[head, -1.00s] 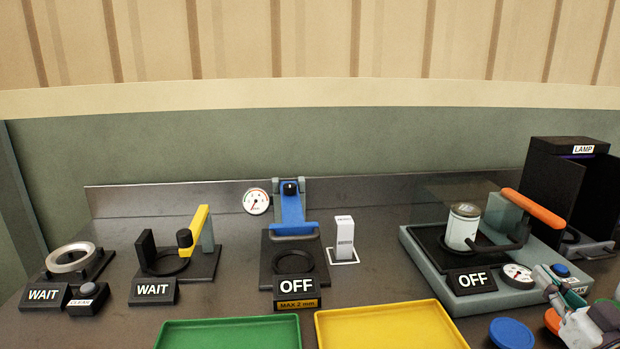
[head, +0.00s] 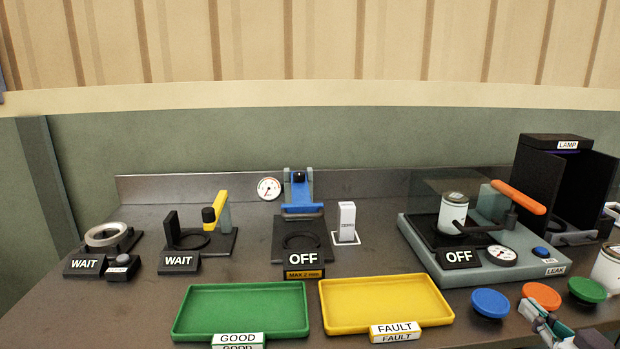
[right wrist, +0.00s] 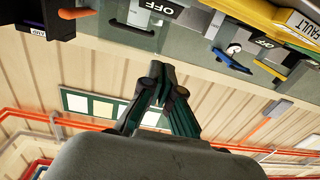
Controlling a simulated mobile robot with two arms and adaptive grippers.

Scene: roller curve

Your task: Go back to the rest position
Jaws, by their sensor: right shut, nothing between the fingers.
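My right gripper (head: 540,318) is at the lower right of the head view, above the bench near the coloured discs. In the right wrist view its fingers (right wrist: 160,72) are together and empty. My left gripper is in neither view.
The leak station (head: 420,250) holds a white can (head: 453,212); another can (head: 607,266) stands at the right edge. Blue (head: 490,303), orange (head: 541,295) and green (head: 587,290) discs lie near my gripper. Green (head: 185,313) and yellow (head: 330,310) trays are at the front; a black lamp box (head: 535,180) stands behind.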

